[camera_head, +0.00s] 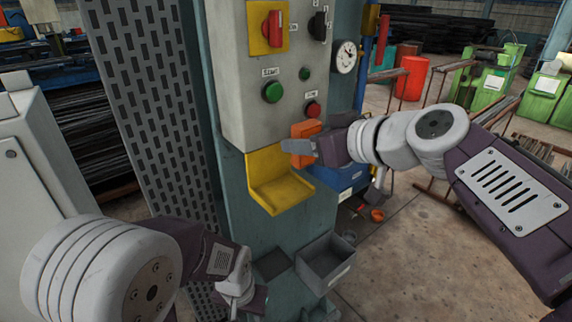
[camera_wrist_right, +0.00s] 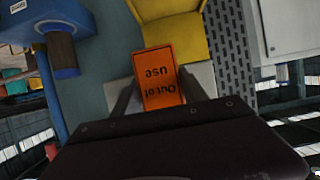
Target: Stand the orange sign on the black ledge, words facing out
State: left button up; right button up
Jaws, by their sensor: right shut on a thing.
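My right gripper (camera_head: 290,148) is shut on the orange sign (camera_head: 306,129), just in front of the grey control box. In the right wrist view the sign (camera_wrist_right: 160,77) sits between the two fingers (camera_wrist_right: 157,98). Its black words "Out of use" face that camera and read upside down. A dark, flat ledge-like piece (camera_head: 272,263) sits low on the teal column; I take it as the black ledge, though its shape is partly unclear. My left gripper (camera_head: 245,297) is low, near that piece; its fingers are too unclear to read.
A yellow ledge (camera_head: 278,192) juts from the column below the control box (camera_head: 262,110), close to the right gripper; it also shows in the wrist view (camera_wrist_right: 180,35). A grey bin (camera_head: 327,262) is beside the dark piece. A perforated panel (camera_head: 160,90) stands left. Open floor (camera_head: 430,240) lies right.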

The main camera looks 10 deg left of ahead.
pick_arm(q)
jog(key=shift+f, duration=0.55)
pick_arm(e)
jog(key=w+d+r, duration=0.3)
jog(key=d+r, duration=0.1)
jog(key=d, duration=0.2)
jog(key=shift+w+d+r, duration=0.2)
jog(key=shift+w+d, duration=0.1)
jog(key=shift+d, duration=0.05)
